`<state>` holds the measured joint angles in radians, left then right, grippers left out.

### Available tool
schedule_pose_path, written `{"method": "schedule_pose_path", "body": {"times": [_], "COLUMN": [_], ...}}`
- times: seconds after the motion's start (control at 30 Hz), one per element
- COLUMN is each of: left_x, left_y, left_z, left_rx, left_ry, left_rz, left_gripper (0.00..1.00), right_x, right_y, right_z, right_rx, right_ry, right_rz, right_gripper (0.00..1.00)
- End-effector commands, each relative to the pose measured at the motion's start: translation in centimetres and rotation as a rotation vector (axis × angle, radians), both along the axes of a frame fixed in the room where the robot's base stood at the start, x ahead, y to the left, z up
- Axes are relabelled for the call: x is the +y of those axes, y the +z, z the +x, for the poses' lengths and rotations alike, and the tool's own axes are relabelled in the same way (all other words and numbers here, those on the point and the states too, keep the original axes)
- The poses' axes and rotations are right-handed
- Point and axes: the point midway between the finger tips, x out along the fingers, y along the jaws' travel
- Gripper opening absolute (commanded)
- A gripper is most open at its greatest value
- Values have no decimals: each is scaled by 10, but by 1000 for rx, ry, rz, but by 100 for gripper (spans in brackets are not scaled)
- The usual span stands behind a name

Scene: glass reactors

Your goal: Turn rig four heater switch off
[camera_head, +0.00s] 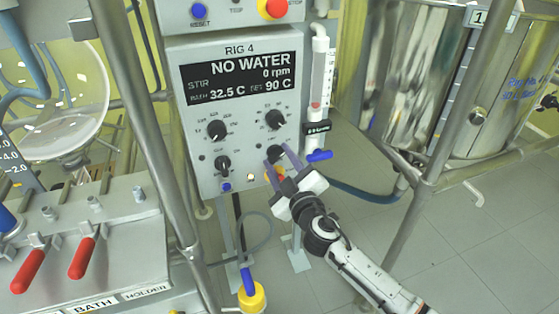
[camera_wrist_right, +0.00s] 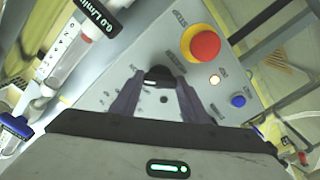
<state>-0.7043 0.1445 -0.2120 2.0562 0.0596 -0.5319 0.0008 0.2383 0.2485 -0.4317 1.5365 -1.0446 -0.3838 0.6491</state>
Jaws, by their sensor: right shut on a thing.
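The rig four panel (camera_head: 240,125) stands upright, with a display reading NO WATER, 0 rpm, bath 32.5 C and set 90 C. The lower right black knob (camera_head: 275,153) on it is partly hidden by my right gripper (camera_head: 281,160). In the right wrist view the black knob (camera_wrist_right: 157,76) sits between the two fingertips of the right gripper (camera_wrist_right: 158,84), which is shut on it. The knob's label is too small to read, so I cannot tell whether it is the heater switch or how it is set. My left gripper is not in view.
A red-and-yellow button (camera_wrist_right: 203,44), a lit white lamp (camera_wrist_right: 214,79) and a blue button (camera_wrist_right: 238,101) are close to the gripper. A flow tube (camera_head: 321,75) with a blue valve handle stands right of the panel. Metal posts flank the rig; red-handled valves (camera_head: 82,258) are at lower left.

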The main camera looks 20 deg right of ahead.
Motion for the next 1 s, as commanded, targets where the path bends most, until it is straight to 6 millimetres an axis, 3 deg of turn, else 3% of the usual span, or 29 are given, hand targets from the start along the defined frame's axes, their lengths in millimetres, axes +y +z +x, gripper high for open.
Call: {"method": "schedule_pose_path", "body": {"times": [0.6,1.0], "left_x": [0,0], "left_y": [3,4], "left_z": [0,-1], "left_rx": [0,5], "left_ry": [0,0], "left_rz": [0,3], "left_gripper": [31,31], "right_x": [0,0], "right_y": [0,-1], "right_z": [0,0], "right_rx": [-19,-26], "right_ry": [1,1], "right_rz": [-566,-815], "right_gripper": [18,18]}}
